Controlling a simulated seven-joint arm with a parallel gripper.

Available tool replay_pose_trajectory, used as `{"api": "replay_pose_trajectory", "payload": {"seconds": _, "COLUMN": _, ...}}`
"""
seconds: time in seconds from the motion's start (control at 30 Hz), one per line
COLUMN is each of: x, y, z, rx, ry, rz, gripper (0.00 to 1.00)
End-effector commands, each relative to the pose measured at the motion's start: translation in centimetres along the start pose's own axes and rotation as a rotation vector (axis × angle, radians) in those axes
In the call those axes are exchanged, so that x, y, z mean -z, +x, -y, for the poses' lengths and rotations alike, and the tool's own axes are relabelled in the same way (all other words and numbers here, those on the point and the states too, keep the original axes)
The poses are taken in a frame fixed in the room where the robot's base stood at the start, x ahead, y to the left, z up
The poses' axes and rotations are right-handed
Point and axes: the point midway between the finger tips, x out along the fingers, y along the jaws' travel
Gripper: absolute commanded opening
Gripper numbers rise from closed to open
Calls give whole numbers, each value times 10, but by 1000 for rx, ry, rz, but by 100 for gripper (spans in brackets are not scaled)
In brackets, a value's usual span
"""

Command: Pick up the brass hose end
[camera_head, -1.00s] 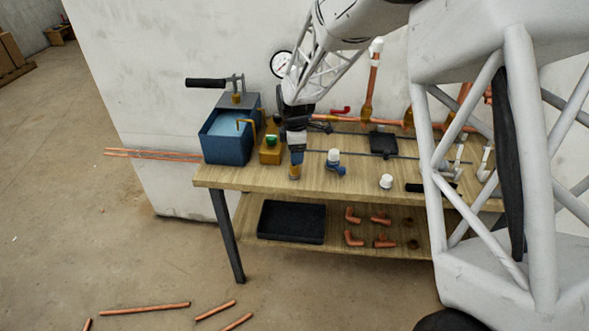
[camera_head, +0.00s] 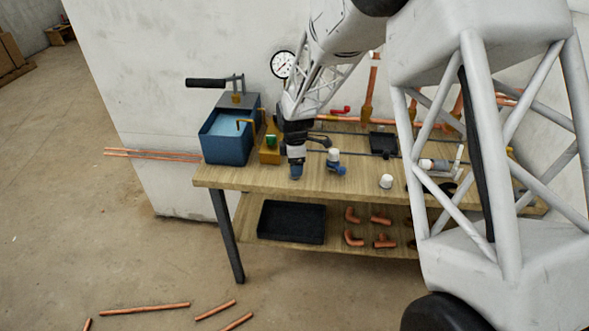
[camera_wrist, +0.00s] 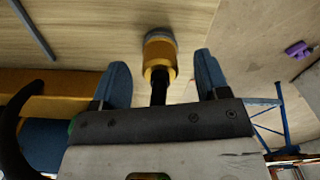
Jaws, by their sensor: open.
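The brass hose end (camera_wrist: 158,54) shows in the wrist view, a brass cylinder with a grey rim on its far end. A black hose runs back from it toward my gripper. My gripper (camera_wrist: 161,76) is open, with one blue finger on each side of the hose end and a visible gap on both sides. In the head view my gripper (camera_head: 296,171) is low over the front left part of the bench top, and the hose end is hidden there.
A blue pump tank (camera_head: 226,138) with a black-handled lever stands left of my gripper, with a brass block (camera_head: 270,153) between them. A white-capped blue valve (camera_head: 335,162) is close on the right. A white cap (camera_head: 386,181) lies farther right. A black tray (camera_head: 291,222) sits on the lower shelf.

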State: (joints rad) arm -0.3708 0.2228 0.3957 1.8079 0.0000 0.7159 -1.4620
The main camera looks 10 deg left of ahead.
Motion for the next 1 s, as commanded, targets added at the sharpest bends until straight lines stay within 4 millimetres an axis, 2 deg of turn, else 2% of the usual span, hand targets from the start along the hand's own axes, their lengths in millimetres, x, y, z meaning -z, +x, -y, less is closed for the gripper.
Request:
{"api": "replay_pose_trajectory", "payload": {"seconds": 0.1, "x": 0, "y": 14, "z": 0, "rx": 2, "ry": 0, "rz": 0, "gripper": 68}}
{"api": "replay_pose_trajectory", "payload": {"seconds": 0.27, "x": 0, "y": 25, "z": 0, "rx": 0, "ry": 0, "rz": 0, "gripper": 68}}
{"api": "replay_pose_trajectory", "payload": {"seconds": 0.83, "x": 0, "y": 26, "z": 0, "rx": -1, "ry": 0, "rz": 0, "gripper": 68}}
{"api": "replay_pose_trajectory", "payload": {"seconds": 0.87, "x": 0, "y": 26, "z": 0, "rx": -1, "ry": 0, "rz": 0, "gripper": 67}}
{"api": "replay_pose_trajectory", "payload": {"seconds": 1.0, "x": 0, "y": 26, "z": 0, "rx": -1, "ry": 0, "rz": 0, "gripper": 45}}
